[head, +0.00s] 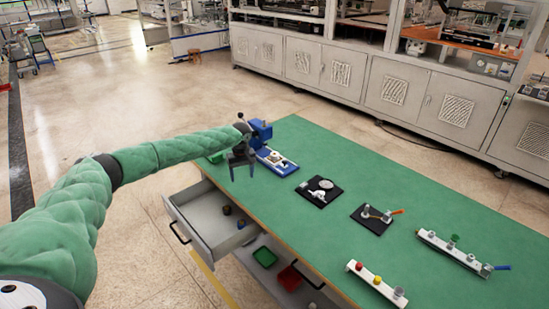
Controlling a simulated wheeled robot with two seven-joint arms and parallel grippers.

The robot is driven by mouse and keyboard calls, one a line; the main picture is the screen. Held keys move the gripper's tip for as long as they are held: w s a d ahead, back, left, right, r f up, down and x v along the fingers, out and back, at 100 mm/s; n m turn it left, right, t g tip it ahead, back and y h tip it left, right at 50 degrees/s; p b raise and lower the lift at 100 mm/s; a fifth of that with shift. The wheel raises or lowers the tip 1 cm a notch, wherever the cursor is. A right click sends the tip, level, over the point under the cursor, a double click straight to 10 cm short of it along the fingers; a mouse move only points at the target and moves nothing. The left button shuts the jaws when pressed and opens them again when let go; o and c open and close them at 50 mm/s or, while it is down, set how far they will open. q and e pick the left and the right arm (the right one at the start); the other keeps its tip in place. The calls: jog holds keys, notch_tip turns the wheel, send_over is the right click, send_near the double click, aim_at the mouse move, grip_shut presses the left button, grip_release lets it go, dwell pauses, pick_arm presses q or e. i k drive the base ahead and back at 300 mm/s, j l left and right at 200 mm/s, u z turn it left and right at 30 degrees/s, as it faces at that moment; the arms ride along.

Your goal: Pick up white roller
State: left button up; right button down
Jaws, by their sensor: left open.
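My left gripper (242,172) is open and empty, fingers pointing down, at the far left edge of the green table (400,180). It appears above the open drawer side, left of a blue base (276,162). A small white part (280,163) lies on that base, and another small white part (318,195) is on a black plate (321,202) to the right. Both are too small to tell whether either is the white roller. My right gripper is not in view.
A blue block (262,131) stands behind the gripper. Another black plate (376,219) bears an orange-handled part. White rails (452,250) (375,284) carry knobs. An open grey drawer (205,222) juts out; green (265,257) and red (290,278) bins sit below. The table's far right is clear.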

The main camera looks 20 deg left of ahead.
aim_at(276, 157)
jog(key=i, duration=1)
